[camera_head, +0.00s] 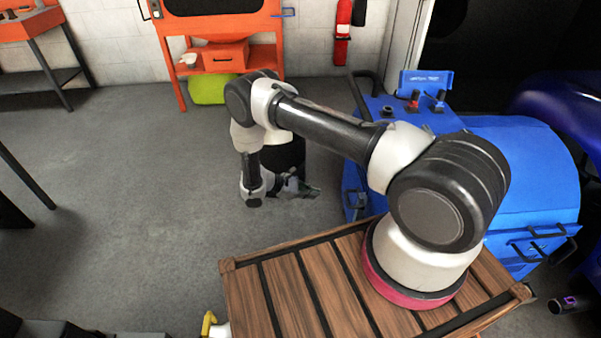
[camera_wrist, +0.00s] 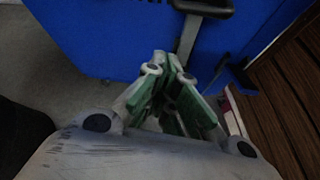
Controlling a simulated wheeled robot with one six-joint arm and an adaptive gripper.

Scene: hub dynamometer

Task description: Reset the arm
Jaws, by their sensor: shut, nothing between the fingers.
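My arm stands on a slatted wooden platform and reaches left, then bends down at the wrist. My gripper (camera_head: 312,190) hangs beyond the platform's far edge, left of the blue dynamometer cabinet (camera_head: 527,180). In the wrist view my gripper (camera_wrist: 172,62) has its green-padded fingers shut, with nothing between them. The blue cabinet's side (camera_wrist: 100,35) is in front of the fingers, with a dark handle (camera_wrist: 187,40) on it. I cannot tell how close the fingers are to it.
An orange workbench (camera_head: 228,55) with a lime-green item (camera_head: 208,90) under it stands at the back wall. A red fire extinguisher (camera_head: 342,35) hangs to its right. An orange table (camera_head: 35,25) is at far left. The grey floor left of my arm is mostly clear.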

